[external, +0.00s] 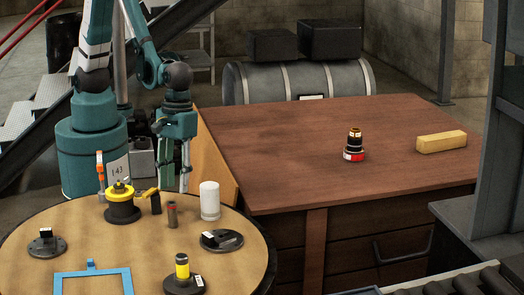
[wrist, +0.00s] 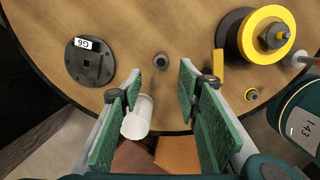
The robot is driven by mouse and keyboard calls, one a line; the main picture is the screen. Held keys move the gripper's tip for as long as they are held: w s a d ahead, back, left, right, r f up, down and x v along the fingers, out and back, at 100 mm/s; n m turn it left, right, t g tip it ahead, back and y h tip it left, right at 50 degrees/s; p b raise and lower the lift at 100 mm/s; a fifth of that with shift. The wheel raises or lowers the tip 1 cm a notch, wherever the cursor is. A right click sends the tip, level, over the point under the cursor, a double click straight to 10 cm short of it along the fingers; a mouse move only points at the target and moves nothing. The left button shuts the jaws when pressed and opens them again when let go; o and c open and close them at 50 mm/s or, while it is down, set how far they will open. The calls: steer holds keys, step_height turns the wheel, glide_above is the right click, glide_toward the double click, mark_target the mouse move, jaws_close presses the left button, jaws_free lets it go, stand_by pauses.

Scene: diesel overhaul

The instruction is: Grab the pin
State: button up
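In the wrist view the pin (wrist: 160,61) shows nearly end-on, ahead of the gap between my fingertips. My gripper (external: 174,187) points down behind the pin at the table's far side. In the wrist view my gripper (wrist: 160,78) is open, its green finger pads wide apart with nothing held. The pin is not touched. A white cylinder (wrist: 138,118) is close to my left finger, which partly overlaps it.
A yellow and black spool (external: 122,205), a dark cylinder (external: 156,203) and a yellow piece (wrist: 218,62) are near the pin. Black flanged discs (external: 222,240) and a blue frame (external: 92,272) are also on the table. A brown workbench (external: 300,150) stands at the right.

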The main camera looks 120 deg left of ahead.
mark_target(172, 202)
steer(key=shift+d+f+n, duration=0.2)
steer(key=shift+d+f, duration=0.05)
steer(key=shift+f, duration=0.2)
steer(key=shift+d+f+n, duration=0.2)
steer(key=shift+f, duration=0.25)
steer(key=shift+f, duration=0.1)
steer(key=shift+d+f+b, duration=0.2)
steer(key=shift+f+b, duration=0.15)
steer(key=shift+f, duration=0.85)
steer(key=shift+f, duration=0.1)
steer(key=shift+d+f+b, duration=0.25)
steer(key=shift+f+b, duration=0.2)
steer(key=shift+f, duration=0.8)
steer(key=shift+d+f+b, duration=0.25)
steer(key=shift+f+b, duration=0.15)
steer(key=shift+f, duration=0.8)
jaws_close()
